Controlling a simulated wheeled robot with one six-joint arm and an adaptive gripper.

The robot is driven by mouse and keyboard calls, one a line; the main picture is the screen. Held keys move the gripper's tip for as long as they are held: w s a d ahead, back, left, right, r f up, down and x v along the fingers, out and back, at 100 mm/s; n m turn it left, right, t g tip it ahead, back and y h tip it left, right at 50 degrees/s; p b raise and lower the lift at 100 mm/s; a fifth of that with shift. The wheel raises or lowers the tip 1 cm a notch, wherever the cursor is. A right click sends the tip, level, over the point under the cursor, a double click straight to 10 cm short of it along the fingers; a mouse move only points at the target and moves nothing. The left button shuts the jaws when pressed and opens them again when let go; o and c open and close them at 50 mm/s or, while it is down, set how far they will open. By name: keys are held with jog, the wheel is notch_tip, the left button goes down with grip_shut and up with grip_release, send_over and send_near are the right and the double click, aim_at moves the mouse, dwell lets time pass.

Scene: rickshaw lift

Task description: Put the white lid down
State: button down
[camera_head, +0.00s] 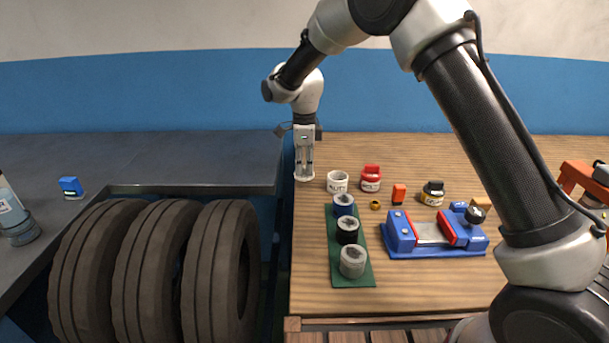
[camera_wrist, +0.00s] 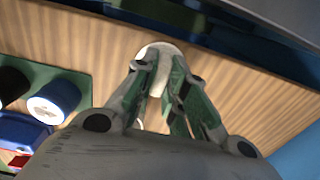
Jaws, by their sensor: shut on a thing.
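The white lid (camera_head: 304,178) is at the fingertips of my gripper (camera_head: 304,168), which points straight down at the left edge of the wooden bench. In the wrist view the lid (camera_wrist: 151,50) is a pale disc at the tips of my gripper (camera_wrist: 165,68), partly hidden by the fingers. My gripper is shut on it. The lid is at or just above the wood; I cannot tell whether it touches. An open white jar (camera_head: 337,182) stands just right of it.
A red-capped jar (camera_head: 370,179) and a black-capped jar (camera_head: 433,193) stand further right. A green mat (camera_head: 351,279) holds three round containers. A blue vise (camera_head: 434,235) sits right of it. Tyres (camera_head: 140,270) and a grey bench (camera_head: 190,160) lie left, across a gap.

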aim_at(304, 166)
jog(key=shift+f, duration=1.55)
jog(key=shift+f, duration=0.1)
jog(key=c, duration=1.5)
grip_release()
jog(key=shift+o, duration=0.2)
